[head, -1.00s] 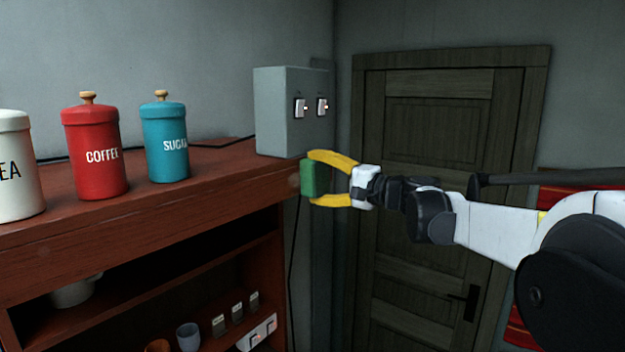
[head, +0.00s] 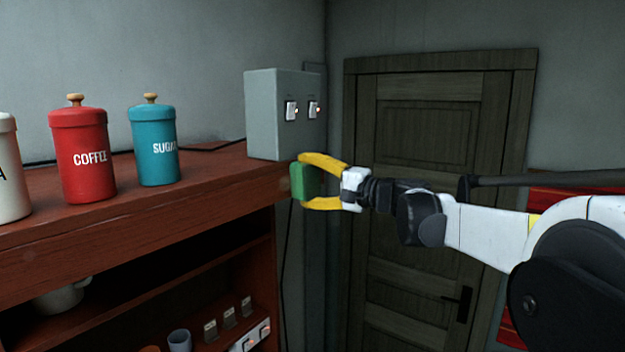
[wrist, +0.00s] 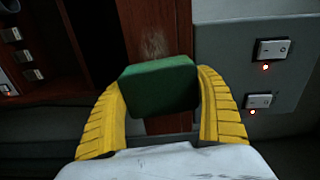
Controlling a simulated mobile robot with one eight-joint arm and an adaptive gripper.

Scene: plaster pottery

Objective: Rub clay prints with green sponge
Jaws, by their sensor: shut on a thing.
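A green sponge (head: 298,182) is held between the yellow fingers of my gripper (head: 305,182) at the right end of the red-brown wooden cabinet top (head: 215,177). In the wrist view, the sponge (wrist: 160,88) sits between both fingers of my gripper (wrist: 160,97). A pale, smudged clay print (wrist: 152,45) shows on the dark red wood just beyond the sponge. The sponge hides part of the wood there. I cannot tell whether the sponge touches the wood.
A grey switch box (head: 280,115) with two lit switches stands just above the sponge, at the cabinet's end. A red coffee canister (head: 82,155) and a teal sugar canister (head: 154,145) stand left. Cups (head: 179,341) sit on lower shelves. A dark door (head: 430,200) is behind my arm.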

